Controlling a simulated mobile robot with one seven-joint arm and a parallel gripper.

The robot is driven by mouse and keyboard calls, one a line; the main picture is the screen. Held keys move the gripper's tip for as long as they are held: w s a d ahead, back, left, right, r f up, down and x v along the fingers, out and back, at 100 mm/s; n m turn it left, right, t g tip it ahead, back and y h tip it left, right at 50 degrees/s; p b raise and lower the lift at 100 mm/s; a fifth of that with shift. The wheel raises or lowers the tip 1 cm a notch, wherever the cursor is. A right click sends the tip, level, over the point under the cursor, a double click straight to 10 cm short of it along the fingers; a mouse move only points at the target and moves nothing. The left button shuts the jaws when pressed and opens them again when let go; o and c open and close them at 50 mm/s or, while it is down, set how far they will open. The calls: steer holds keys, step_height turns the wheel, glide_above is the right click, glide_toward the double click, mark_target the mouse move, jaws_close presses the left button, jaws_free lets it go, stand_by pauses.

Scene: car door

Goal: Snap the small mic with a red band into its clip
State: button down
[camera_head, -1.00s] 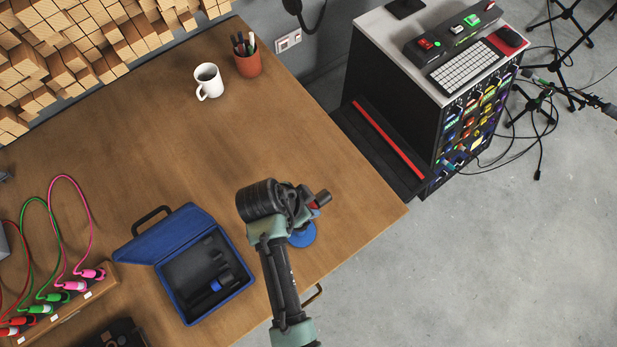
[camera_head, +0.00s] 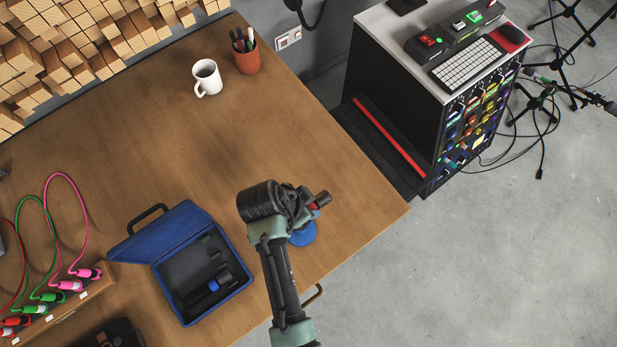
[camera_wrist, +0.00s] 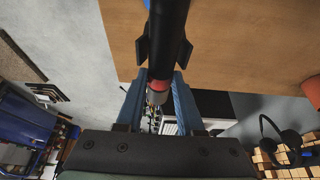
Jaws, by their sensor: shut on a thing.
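The small mic is a dark cylinder with a red band (camera_wrist: 158,86) and a silvery end, seen in the wrist view. My gripper (camera_wrist: 164,52) is shut on it, with blue fingers and black tips on either side of its dark body. In the head view my gripper (camera_head: 312,207) is over the table's right front part, and a bit of the red band shows beside it. A round blue base (camera_head: 303,235) stands on the table just below my gripper, partly hidden by it. I cannot make out a clip on it, nor whether the mic touches one.
An open blue case (camera_head: 245,262) with a dark, blue-banded item lies left of my arm. A wooden rack with coloured cables (camera_head: 85,272) is farther left. A white mug (camera_head: 207,77) and a pen cup (camera_head: 246,62) stand at the back. The table's middle is clear.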

steer(key=shift+f+b, duration=0.3)
steer(key=shift+f, duration=0.15)
steer(key=shift+c, duration=2.2)
jaws_free()
steer(key=b+v, duration=0.1)
steer(key=v, duration=1.2)
